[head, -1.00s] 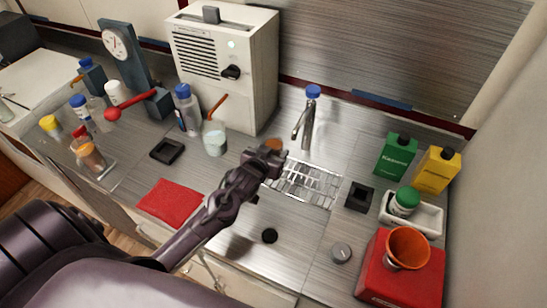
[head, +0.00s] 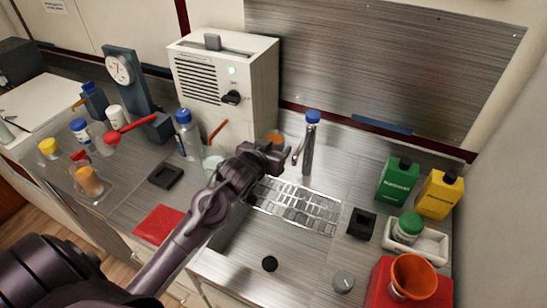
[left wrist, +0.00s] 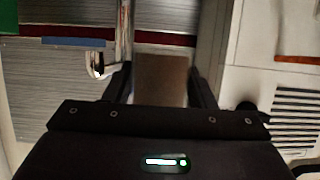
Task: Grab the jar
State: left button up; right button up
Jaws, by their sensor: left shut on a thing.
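A brown-orange jar (head: 274,138) shows just behind my left gripper (head: 266,154) in the head view, mostly hidden by it. In the left wrist view a brownish, blurred jar body (left wrist: 160,78) fills the gap between the two dark fingers of my left gripper (left wrist: 160,88). The gripper is shut on it. In the head view they appear over the back left of the sink, left of the tap. My right gripper is not in view.
The tap (head: 309,145) stands close to the right of the held jar. A wire rack (head: 298,206) lies across the sink. A white machine (head: 224,90) and a clear beaker (head: 212,167) stand to the left. Green and yellow containers (head: 397,182) stand at the right.

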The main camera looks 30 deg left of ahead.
aim_at(278, 134)
pick_arm(q)
jog(key=shift+r, duration=2)
